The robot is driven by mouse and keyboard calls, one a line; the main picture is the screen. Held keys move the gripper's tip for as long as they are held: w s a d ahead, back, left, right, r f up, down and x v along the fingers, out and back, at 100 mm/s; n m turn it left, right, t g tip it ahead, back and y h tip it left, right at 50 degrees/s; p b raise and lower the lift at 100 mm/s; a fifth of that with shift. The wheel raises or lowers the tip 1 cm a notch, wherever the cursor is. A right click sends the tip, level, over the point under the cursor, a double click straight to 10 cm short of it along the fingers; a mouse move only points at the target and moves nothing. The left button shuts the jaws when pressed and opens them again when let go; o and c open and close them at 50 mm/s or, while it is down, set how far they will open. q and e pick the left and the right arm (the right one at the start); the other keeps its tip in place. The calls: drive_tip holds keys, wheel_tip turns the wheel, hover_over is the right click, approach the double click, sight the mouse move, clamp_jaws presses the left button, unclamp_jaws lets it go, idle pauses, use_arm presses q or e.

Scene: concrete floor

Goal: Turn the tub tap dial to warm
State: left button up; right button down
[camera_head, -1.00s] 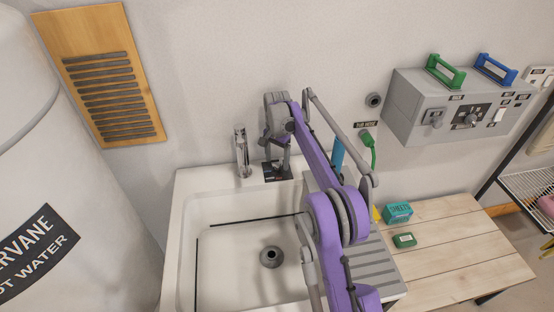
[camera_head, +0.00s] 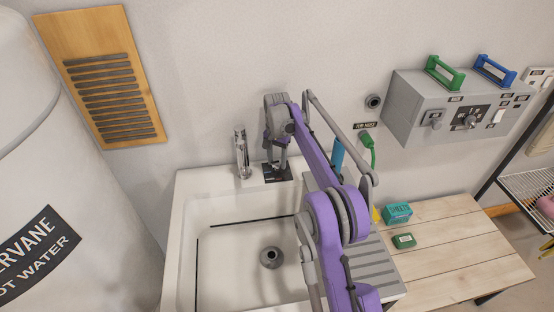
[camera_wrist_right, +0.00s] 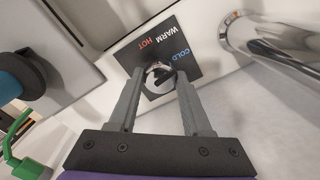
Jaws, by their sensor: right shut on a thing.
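The tap dial (camera_wrist_right: 157,76) is a small round metal knob on a dark plate (camera_wrist_right: 150,91) marked COLD in blue, WARM in white and HOT in red. In the head view the dark plate (camera_head: 284,177) lies on the sink's back ledge, right of the chrome tap (camera_head: 242,155). My right gripper (camera_head: 276,166) reaches down onto it, and its fingers hide most of the dial. In the right wrist view my right gripper (camera_wrist_right: 160,82) has one finger on each side of the dial, shut on it. I cannot tell which mark the dial points to. My left gripper is not in view.
The white sink (camera_head: 184,230) has a dark drain (camera_head: 270,257). The chrome spout (camera_wrist_right: 265,40) stands close to the plate. A blue bottle (camera_head: 338,153) stands behind my right arm. A white tank (camera_head: 60,140) fills the left.

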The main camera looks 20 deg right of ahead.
sight(277, 161)
drive_tip(key=n, duration=0.3)
drive_tip(key=shift+p, duration=0.35)
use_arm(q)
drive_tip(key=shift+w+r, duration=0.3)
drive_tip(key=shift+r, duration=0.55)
use_arm(e)
drive_tip(key=shift+n, duration=2)
drive_tip(key=shift+c, duration=1.7)
unclamp_jaws()
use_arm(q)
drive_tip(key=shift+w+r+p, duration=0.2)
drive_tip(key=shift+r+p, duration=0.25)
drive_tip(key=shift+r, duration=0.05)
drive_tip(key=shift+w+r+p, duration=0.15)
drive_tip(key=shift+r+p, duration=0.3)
use_arm(e)
wheel_tip(277, 161, up, 11)
